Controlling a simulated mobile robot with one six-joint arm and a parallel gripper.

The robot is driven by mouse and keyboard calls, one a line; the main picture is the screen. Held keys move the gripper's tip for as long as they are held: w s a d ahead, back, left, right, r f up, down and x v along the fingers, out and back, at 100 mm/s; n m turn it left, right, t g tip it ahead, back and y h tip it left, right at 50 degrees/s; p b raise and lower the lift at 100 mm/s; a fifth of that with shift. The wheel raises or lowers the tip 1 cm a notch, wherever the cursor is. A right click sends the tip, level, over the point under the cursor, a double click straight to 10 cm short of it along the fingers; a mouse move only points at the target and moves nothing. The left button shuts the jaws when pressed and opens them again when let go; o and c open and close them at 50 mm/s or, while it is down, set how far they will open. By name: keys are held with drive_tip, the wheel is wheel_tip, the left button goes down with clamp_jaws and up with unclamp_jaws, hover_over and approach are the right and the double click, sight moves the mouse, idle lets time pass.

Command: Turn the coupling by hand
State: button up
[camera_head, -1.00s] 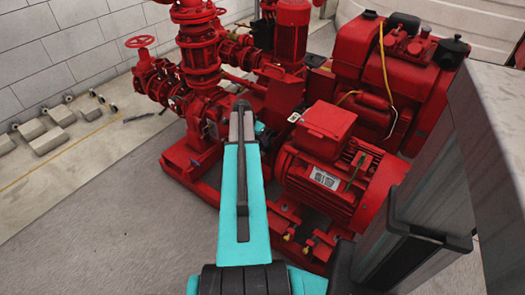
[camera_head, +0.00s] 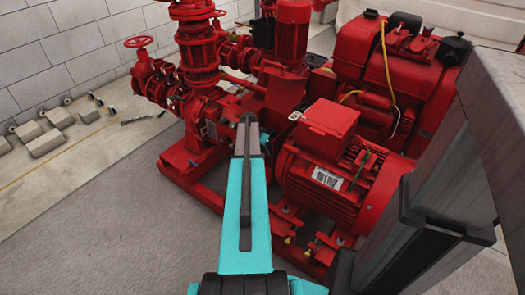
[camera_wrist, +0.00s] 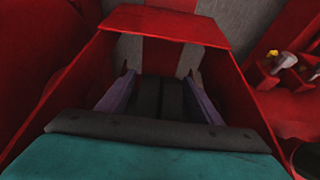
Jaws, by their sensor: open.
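I cannot make out the coupling for certain in either view. In the head view my arm covers the gap between the red pump (camera_head: 208,115) and the red electric motor (camera_head: 325,180). In the wrist view my gripper (camera_wrist: 160,78) is open, its two purplish fingers apart and pointing away from the camera. They reach down inside a red sheet-metal surround (camera_wrist: 235,85). Dark, ribbed shapes lie between the fingers; I cannot tell what they are or whether the fingers touch anything. In the head view the fingers are hidden behind my arm.
Red side walls stand close on both sides of my gripper. Brass-coloured fittings (camera_wrist: 274,54) sit at the right. A red engine (camera_head: 385,75) stands behind the motor. A red handwheel (camera_head: 140,41) is at the left. Grey floor (camera_head: 100,230) is clear at the front left.

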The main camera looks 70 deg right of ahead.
drive_tip(key=c, duration=1.1)
drive_tip(key=shift+o, duration=0.2)
drive_tip(key=shift+r, duration=0.1)
drive_tip(key=shift+r+p, duration=0.15)
drive_tip(key=shift+p, duration=0.65)
drive_tip(key=shift+a+y+p, duration=0.1)
drive_tip(key=shift+y+p, duration=0.2)
drive_tip(key=shift+y, duration=0.2)
drive_tip(key=o, duration=1.1)
drive_tip(key=shift+c, duration=0.2)
